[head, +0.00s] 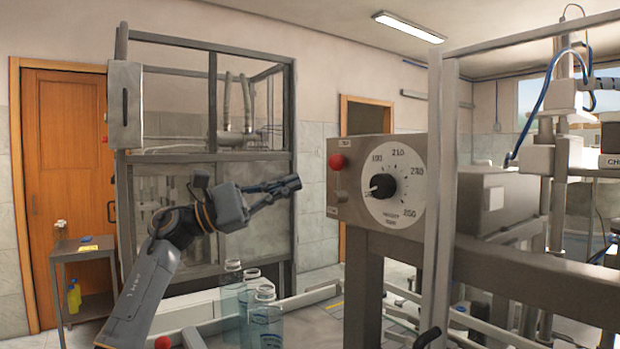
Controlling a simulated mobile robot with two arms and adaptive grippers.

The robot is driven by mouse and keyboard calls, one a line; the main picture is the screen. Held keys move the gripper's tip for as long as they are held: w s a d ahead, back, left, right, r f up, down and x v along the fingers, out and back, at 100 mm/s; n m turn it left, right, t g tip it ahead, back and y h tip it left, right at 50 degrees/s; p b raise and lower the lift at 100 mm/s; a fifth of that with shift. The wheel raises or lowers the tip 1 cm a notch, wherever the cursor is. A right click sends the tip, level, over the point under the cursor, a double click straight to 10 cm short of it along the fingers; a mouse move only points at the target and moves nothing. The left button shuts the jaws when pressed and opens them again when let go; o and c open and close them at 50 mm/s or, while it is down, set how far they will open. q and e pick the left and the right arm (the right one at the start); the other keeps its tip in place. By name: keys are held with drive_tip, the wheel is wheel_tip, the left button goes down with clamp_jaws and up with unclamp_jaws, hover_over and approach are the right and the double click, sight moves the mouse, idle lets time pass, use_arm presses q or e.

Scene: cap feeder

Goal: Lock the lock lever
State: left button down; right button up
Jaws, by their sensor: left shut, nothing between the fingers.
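My left arm comes up from the lower left. Its gripper (288,186) is shut and empty, held in the air left of the grey dial box (432,170), apart from it. I cannot tell for sure which part is the lock lever. A black curved handle (428,337) shows at the bottom edge, partly cut off. The dial box carries a dial with a black knob (382,186), a red button (337,162) and a small switch below the button. My right gripper is not in view.
Several clear bottles (265,318) stand below my left gripper. A framed glass cabinet (208,150) is behind it. A metal post (440,210) stands right of the dial. A small side table (85,248) stands by the wooden door (68,180). Machinery fills the right side.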

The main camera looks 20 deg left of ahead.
use_arm(q)
drive_tip(key=v, duration=0.6)
drive_tip(key=shift+a, duration=0.2)
drive_tip(key=shift+s+f, duration=0.1)
